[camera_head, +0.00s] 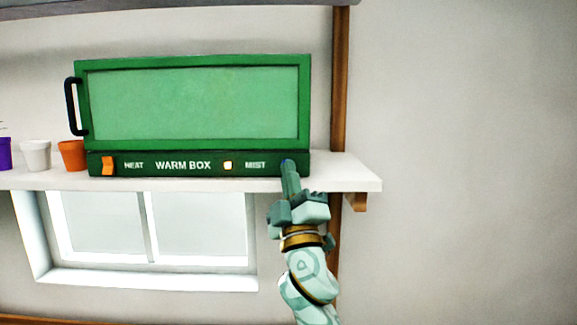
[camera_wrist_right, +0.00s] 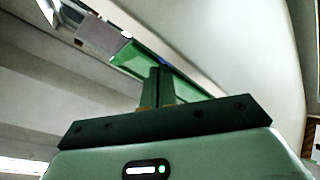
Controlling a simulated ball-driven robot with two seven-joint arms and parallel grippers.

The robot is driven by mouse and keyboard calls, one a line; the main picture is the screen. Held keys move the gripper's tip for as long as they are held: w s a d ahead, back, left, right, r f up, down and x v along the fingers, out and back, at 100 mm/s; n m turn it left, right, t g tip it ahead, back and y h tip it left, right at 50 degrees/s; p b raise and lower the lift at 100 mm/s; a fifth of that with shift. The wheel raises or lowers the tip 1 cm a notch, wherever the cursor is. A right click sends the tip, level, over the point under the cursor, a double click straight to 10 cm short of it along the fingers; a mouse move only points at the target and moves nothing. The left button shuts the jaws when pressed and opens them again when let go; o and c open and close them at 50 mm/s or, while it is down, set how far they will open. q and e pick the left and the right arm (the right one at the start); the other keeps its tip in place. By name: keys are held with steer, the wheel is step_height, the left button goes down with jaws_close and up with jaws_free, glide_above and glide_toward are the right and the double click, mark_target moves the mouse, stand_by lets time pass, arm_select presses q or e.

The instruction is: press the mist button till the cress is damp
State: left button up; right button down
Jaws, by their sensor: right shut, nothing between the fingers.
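The green warm box (camera_head: 190,62) stands on a white shelf, its front window closed and too clouded to show any cress inside. The MIST label (camera_head: 255,165) is at the right of its front panel, with a small pale lit lamp (camera_head: 228,165) to its left. My right gripper (camera_head: 288,164) is shut and empty, its fingertips at the panel just right of the MIST label. The fingers cover the spot where the mist button would be; a sliver of blue shows at their tips. I cannot tell whether they press it. In the wrist view the shut fingers (camera_wrist_right: 158,85) point at the green box.
An orange HEAT switch (camera_head: 107,165) sits at the panel's left. A black handle (camera_head: 72,106) is on the box's left side. Orange (camera_head: 72,155), white (camera_head: 36,155) and purple pots stand left on the white shelf (camera_head: 345,172). A wooden post (camera_head: 340,90) rises behind; bare wall lies right.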

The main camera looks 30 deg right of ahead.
stand_by(0.4)
steer(key=shift+s+a, duration=0.2)
steer(key=shift+s, duration=0.1)
steer(key=s+a, duration=0.2)
steer(key=s, duration=0.1)
steer(key=s+a+p, duration=0.1)
steer(key=s, duration=0.1)
stand_by(0.4)
steer(key=shift+f, duration=0.1)
stand_by(0.6)
